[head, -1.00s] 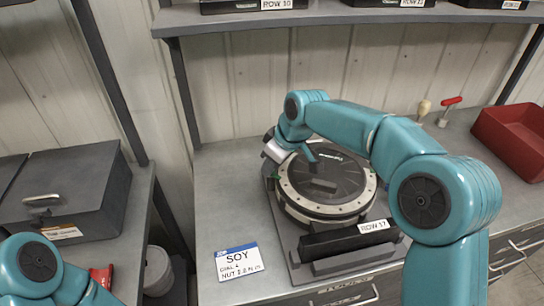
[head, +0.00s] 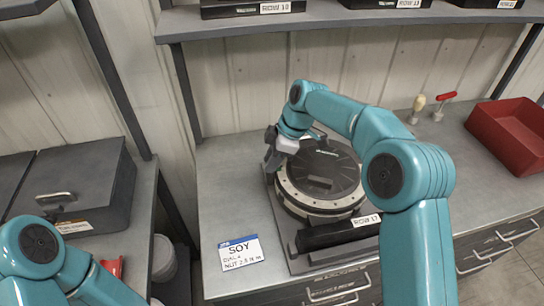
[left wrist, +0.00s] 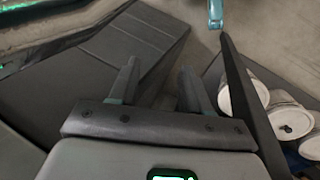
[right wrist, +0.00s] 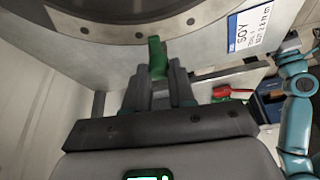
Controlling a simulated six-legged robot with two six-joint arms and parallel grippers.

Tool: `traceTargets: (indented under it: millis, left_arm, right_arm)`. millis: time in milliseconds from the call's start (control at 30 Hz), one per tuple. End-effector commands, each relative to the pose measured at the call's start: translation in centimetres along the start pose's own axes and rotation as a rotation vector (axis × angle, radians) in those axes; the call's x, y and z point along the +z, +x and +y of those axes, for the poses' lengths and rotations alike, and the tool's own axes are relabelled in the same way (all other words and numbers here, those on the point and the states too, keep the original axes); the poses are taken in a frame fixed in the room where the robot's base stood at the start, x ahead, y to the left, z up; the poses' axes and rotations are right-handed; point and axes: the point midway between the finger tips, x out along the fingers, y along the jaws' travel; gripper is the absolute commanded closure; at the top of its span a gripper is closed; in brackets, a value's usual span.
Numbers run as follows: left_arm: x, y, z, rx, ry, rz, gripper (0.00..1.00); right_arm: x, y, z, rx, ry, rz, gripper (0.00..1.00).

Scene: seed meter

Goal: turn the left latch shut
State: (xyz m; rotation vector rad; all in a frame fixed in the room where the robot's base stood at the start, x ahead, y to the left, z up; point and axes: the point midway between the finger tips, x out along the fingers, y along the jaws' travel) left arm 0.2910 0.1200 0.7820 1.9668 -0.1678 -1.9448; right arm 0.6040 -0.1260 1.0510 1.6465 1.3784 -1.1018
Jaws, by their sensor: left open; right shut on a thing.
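The round seed meter (head: 318,178) has a dark lid and a pale rim with holes, and sits on a dark base on the bench. My right gripper (head: 272,158) is at its left edge in the head view. In the right wrist view the right gripper (right wrist: 160,85) is shut on a green latch (right wrist: 156,52) beside the meter's rim. The fingers hide the latch's lower part, and in the head view it is not visible. My left gripper (left wrist: 158,85) is open and empty in the left wrist view, away from the meter.
A SOY card (head: 241,252) lies left of the meter. A ROW 17 block (head: 335,232) stands in front. A grey case (head: 75,185) is on the left bench. A red bin (head: 512,135) and two handled tools stand at right. A shelf (head: 350,20) crosses above.

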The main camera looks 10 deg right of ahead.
Motion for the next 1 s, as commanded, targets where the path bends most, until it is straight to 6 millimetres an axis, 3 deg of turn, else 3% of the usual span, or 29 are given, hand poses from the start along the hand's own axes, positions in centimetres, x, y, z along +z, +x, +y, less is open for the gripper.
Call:
traceTargets:
  millis: [500, 533, 600, 867, 1000]
  left_arm:
    - [0.0, -0.1, 0.1, 0.000, 0.000, 0.000, 0.52]
    - [0.0, -0.1, 0.1, 0.000, 0.000, 0.000, 0.52]
    - [0.0, -0.1, 0.1, 0.000, 0.000, 0.000, 0.52]
    - [0.0, -0.1, 0.1, 0.000, 0.000, 0.000, 0.52]
    - [0.0, 0.1, 0.0, 0.000, 0.000, 0.000, 0.52]
  right_arm:
    - [-0.1, -0.2, 0.1, -0.002, -0.017, 0.002, 1.00]
    - [-0.1, -0.2, 0.1, -0.002, -0.017, 0.002, 0.66]
    - [-0.1, -0.2, 0.1, -0.003, -0.017, 0.001, 0.50]
    - [0.0, -0.1, 0.1, -0.004, -0.016, 0.001, 0.50]
    - [0.0, -1.1, 0.1, -0.002, -0.016, 0.001, 0.50]
